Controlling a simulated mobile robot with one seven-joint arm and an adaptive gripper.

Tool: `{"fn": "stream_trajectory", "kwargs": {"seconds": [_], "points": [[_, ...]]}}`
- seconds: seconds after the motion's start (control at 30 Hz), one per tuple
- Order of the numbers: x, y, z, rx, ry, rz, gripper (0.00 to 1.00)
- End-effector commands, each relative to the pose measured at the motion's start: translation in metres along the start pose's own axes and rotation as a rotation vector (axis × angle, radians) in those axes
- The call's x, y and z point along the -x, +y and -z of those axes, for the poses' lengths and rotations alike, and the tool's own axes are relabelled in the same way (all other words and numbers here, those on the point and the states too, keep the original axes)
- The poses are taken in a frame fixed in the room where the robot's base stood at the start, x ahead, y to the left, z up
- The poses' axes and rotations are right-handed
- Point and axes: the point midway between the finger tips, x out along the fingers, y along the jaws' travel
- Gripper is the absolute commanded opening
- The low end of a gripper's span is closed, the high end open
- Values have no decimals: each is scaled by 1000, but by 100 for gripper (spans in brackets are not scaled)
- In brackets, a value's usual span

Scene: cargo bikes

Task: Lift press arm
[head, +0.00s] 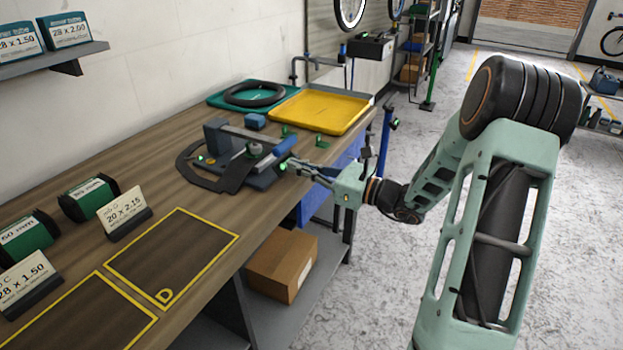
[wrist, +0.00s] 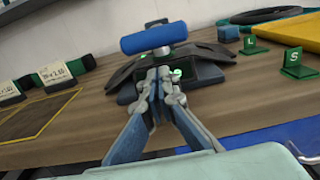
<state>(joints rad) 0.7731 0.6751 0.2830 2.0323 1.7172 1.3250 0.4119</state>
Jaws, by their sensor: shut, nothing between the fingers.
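The press (head: 235,158) stands on the wooden workbench, a dark grey device with a curved black plate and a flat bar on top. Its press arm ends in a blue cylindrical handle (head: 285,146). In the wrist view the blue handle (wrist: 153,37) lies crosswise, just beyond and above the fingertips. My gripper (head: 290,165) is at the bench's front edge, beside the press and just below the handle. In the wrist view my gripper (wrist: 160,78) has its fingers together and holds nothing. I cannot tell whether the fingertips touch the press.
Behind the press are a yellow tray (head: 322,111), a teal tray (head: 222,100) with a black tire (head: 254,93), a blue block (head: 255,121) and small green markers (head: 321,142). Size cards and green boxes (head: 89,197) stand left. The yellow-outlined area (head: 172,256) is bare.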

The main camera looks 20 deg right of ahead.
Motion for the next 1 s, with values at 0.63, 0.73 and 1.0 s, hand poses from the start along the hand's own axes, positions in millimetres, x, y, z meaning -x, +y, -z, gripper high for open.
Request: {"fn": "stream_trajectory", "kwargs": {"seconds": [0.63, 0.73, 1.0], "points": [[-4, 0, -20, -1, 2, -1, 0], [-4, 0, -23, -1, 9, -1, 0], [-4, 1, -45, 1, 70, -2, 0]]}}
